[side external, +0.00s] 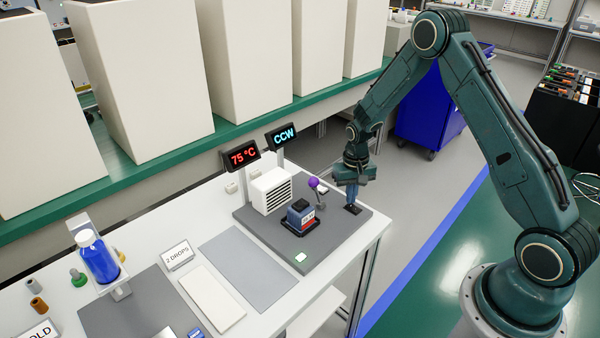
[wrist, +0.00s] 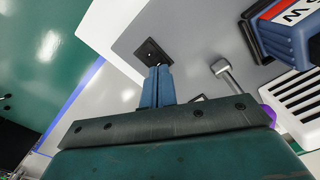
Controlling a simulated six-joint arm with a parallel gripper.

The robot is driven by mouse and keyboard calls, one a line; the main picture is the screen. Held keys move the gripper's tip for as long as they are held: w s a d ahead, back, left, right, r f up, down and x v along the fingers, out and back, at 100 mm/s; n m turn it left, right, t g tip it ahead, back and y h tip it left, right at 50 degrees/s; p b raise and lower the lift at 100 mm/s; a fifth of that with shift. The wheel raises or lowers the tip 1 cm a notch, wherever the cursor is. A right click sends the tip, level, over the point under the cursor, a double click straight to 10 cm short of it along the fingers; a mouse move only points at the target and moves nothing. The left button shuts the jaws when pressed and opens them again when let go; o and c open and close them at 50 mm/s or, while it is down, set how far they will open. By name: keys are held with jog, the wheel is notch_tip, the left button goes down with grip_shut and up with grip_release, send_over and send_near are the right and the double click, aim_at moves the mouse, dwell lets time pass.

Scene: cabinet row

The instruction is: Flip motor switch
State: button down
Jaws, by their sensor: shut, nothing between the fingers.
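A small black switch plate (side external: 353,209) lies at the right end of the grey mat on the white bench. It also shows in the wrist view (wrist: 152,51) just past my fingertips. My gripper (side external: 351,202) points down at the plate with its blue fingers (wrist: 157,70) shut and empty. The fingertips are at or just above the plate; I cannot tell if they touch it, and they partly cover it. The blue and black motor-like block (side external: 299,216) sits left of the plate. A display (side external: 284,137) reads CCW.
A purple-knobbed lever (side external: 314,183) stands close left of my gripper, and its metal rod shows in the wrist view (wrist: 226,72). A white vented box (side external: 271,192) and a 75 °C display (side external: 241,155) stand behind the block. A blue bottle (side external: 97,257) stands far left.

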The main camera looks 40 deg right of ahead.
jog(key=shift+f, duration=0.65)
dwell(0.6)
jog(key=shift+r, duration=3.55)
notch_tip(320, 180, up, 10)
jog(key=n+t, duration=0.1)
send_over(348, 217)
jog(key=s+a+r+n+t, duration=0.2)
jog(key=s+a+r, duration=0.3)
jog(key=r, duration=0.5)
jog(key=s+a+r+n+t, duration=0.1)
jog(key=s+a+r, duration=0.1)
jog(key=s, duration=0.7)
jog(key=s+a+r+n+t, duration=0.1)
jog(key=s+a+r+n, duration=0.1)
jog(key=s, duration=0.8)
notch_tip(348, 217, up, 3)
jog(key=shift+a+f+t, duration=0.2)
jog(key=shift+a+t, duration=0.1)
jog(key=shift+a, duration=0.15)
